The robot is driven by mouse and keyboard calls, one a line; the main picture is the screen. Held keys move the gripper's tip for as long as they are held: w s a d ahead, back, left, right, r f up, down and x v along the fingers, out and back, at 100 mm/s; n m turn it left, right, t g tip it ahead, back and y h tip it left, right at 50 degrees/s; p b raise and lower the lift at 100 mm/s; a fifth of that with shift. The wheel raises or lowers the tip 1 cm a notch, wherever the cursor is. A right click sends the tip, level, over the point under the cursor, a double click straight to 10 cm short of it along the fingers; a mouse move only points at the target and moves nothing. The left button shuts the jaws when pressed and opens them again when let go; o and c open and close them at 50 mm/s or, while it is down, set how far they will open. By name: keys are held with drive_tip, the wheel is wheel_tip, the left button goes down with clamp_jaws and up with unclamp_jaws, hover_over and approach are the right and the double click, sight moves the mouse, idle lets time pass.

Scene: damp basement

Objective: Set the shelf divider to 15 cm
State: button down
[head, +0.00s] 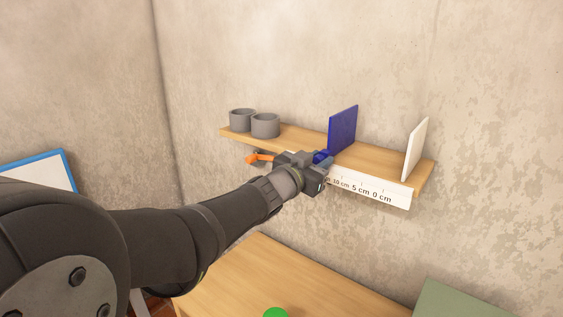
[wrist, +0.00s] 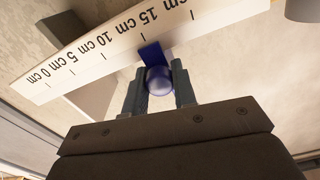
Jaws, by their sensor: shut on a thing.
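The blue shelf divider (head: 343,130) stands upright on the wooden shelf (head: 375,157). Its blue tab (wrist: 151,53) and round blue knob (wrist: 159,80) project at the shelf's front edge. My gripper (head: 322,163) is shut on the knob, with one finger on each side in the wrist view (wrist: 159,85). A white scale strip (wrist: 120,52) shows 0, 5, 10 and 15 cm marks. In the wrist view the tab meets the strip close to the 15 cm mark; exact alignment is hard to tell. In the head view my gripper hides the strip beyond 10 cm.
A white upright panel (head: 415,149) stands at the shelf's right end. Two grey cups (head: 265,126) stand at its left end. An orange piece (head: 261,158) shows beside my gripper. Below are a wooden table (head: 240,275) with a green round thing (head: 275,312) and a grey-green surface (head: 465,302).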

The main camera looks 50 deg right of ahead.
drive_tip(key=c, duration=1.2)
unclamp_jaws()
drive_tip(key=shift+o, duration=0.2)
drive_tip(key=shift+a, duration=0.15)
drive_tip(key=a, duration=1.7)
drive_tip(key=d, duration=1.7)
drive_tip(key=shift+d, duration=0.15)
